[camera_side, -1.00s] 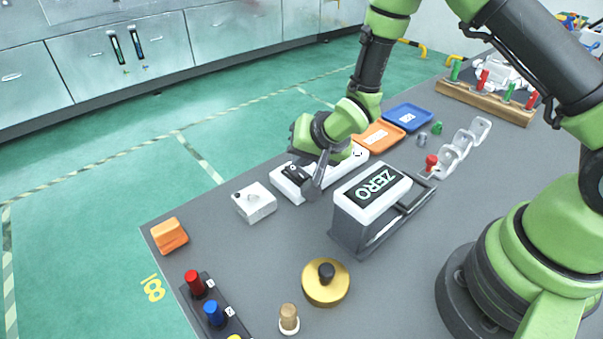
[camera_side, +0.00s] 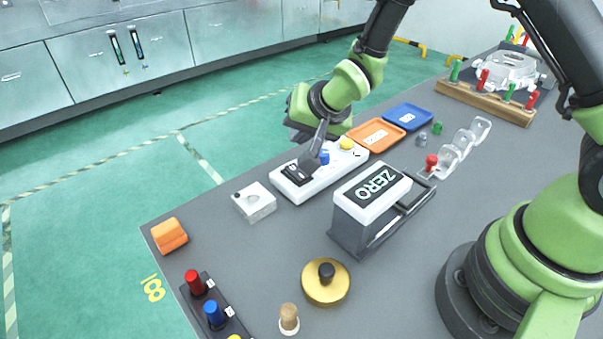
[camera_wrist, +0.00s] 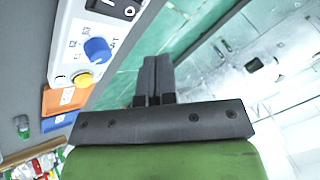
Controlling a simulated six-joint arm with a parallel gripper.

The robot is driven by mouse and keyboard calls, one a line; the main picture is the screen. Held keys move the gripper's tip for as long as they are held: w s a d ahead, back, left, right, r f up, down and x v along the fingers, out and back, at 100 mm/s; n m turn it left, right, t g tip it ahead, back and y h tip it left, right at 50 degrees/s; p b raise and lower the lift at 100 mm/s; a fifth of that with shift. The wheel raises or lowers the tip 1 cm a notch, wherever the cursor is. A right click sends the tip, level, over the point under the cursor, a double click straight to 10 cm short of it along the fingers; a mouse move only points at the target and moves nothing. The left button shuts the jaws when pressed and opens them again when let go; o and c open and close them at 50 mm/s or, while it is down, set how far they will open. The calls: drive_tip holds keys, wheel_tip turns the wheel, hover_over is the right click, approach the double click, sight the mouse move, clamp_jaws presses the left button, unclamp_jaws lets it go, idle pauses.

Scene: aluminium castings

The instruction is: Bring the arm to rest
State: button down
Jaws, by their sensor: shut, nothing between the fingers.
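My gripper (camera_side: 313,152) is above the white control box in the side view, with its fingers pointing down and to the left. In the wrist view my gripper (camera_wrist: 157,72) has its two dark fingers together with nothing between them. The white control box (camera_side: 317,181) carries a black switch, a blue knob (camera_side: 324,157) and a yellow button (camera_side: 346,143). In the wrist view the box (camera_wrist: 66,40) is to the left of the fingers, with the blue knob (camera_wrist: 97,50) and the yellow button (camera_wrist: 82,79) in view. I cannot tell how high the fingertips are.
A grey box marked ZERO (camera_side: 369,205) stands in front of the control box. A white block (camera_side: 255,202) is to the left. An orange tray (camera_side: 375,135) and a blue tray (camera_side: 409,117) lie behind. A brass disc (camera_side: 325,284) is at the front.

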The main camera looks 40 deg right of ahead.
drive_tip(key=s+d+r+n, duration=0.1)
drive_tip(key=s+r, duration=0.4)
drive_tip(key=r, duration=0.3)
drive_tip(key=s+d+r+n, duration=0.1)
drive_tip(key=s+d+r, duration=0.1)
drive_tip(key=s+r, duration=0.45)
drive_tip(key=s+r+n+y, duration=0.1)
drive_tip(key=s+r, duration=0.4)
drive_tip(key=s, duration=0.7)
drive_tip(key=shift+s+a+r+n, duration=0.3)
drive_tip(key=shift+s+r+n, duration=0.1)
drive_tip(key=shift+n, duration=0.1)
